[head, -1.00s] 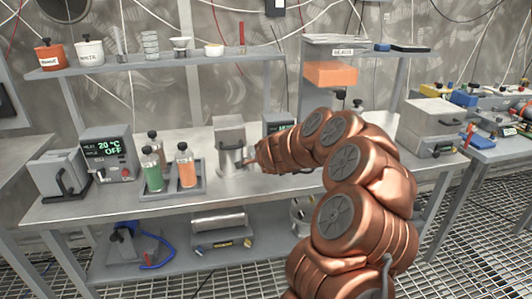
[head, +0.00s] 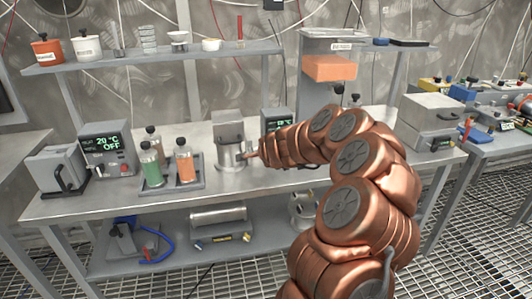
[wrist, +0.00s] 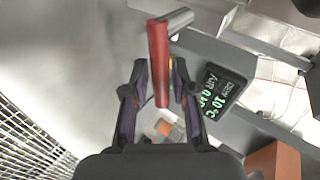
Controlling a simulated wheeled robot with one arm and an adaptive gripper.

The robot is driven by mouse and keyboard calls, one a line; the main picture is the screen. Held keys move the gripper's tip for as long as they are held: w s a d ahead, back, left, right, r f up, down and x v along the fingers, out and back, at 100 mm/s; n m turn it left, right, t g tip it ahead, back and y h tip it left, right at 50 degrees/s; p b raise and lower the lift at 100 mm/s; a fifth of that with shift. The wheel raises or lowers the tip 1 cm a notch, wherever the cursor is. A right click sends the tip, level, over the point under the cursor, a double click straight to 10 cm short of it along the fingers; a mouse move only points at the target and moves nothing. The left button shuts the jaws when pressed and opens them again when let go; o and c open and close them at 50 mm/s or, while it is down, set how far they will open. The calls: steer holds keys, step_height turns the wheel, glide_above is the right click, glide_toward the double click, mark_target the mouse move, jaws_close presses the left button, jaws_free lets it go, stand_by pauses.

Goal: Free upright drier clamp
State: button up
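The upright steel drier (head: 231,154) stands on the bench right of the bottles. A red clamp lever (wrist: 159,60) lies lengthwise between the two fingers of my gripper (wrist: 160,72) in the wrist view. The fingers are parted, with a narrow gap to the lever on each side; I see no clear contact.
A dark display (wrist: 218,92) sits close right of the fingers. A rack (head: 172,182) holds green and orange bottles left of the drier. A controller (head: 107,150) reads 20 °C OFF. A shelf (head: 160,60) runs above. The bench front before the drier is clear.

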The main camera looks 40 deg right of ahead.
steer(key=v, duration=1.2)
stand_by(0.4)
stand_by(0.6)
